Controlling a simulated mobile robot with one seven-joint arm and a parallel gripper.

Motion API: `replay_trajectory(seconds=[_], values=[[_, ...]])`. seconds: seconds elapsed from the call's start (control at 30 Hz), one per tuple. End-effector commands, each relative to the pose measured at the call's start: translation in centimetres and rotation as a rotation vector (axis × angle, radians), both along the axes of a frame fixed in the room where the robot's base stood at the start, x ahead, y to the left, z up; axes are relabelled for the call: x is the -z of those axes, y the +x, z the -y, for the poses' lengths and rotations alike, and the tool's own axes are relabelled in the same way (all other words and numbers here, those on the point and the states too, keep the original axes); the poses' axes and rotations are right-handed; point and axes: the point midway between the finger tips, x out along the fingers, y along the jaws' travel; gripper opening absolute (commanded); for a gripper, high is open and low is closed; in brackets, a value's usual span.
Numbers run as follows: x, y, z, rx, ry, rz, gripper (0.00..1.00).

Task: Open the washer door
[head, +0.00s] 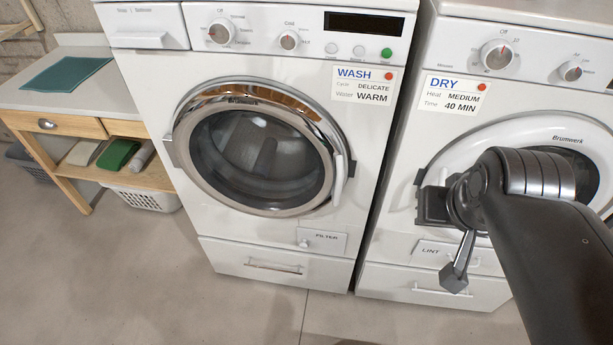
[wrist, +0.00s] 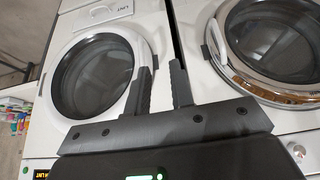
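The washer (head: 365,130) is the white front-loader labelled WASH. Its round, chrome-rimmed door (head: 185,170) looks shut, with dark glass and a pale handle (head: 340,180) on its right edge. In the wrist view, which is upside down, the washer door (wrist: 275,40) is at upper right, with its handle (wrist: 222,45) on the door's left side. My gripper (wrist: 160,66) has its two fingers apart with nothing between them. It is clear of the washer handle. In the head view my gripper (head: 432,206) is in front of the dryer, right of the washer door; its fingers are hard to make out.
The dryer (head: 400,160), labelled DRY, stands right of the washer, its door (head: 465,145) partly hidden by my arm. A wooden table (head: 75,124) with a basket (head: 145,198) below stands left. The floor (head: 130,290) in front of the washer is clear.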

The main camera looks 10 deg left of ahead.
Motion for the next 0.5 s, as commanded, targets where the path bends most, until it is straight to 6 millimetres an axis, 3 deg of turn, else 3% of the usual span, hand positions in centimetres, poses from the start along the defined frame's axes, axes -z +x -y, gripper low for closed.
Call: replay_trajectory(seconds=[0.2, 0.5], values=[[0.5, 2.3, -1.1, -0.283, -0.198, -0.024, 0.39], [2.4, 7.0, -3.7, -0.922, -0.562, -0.087, 0.39]])
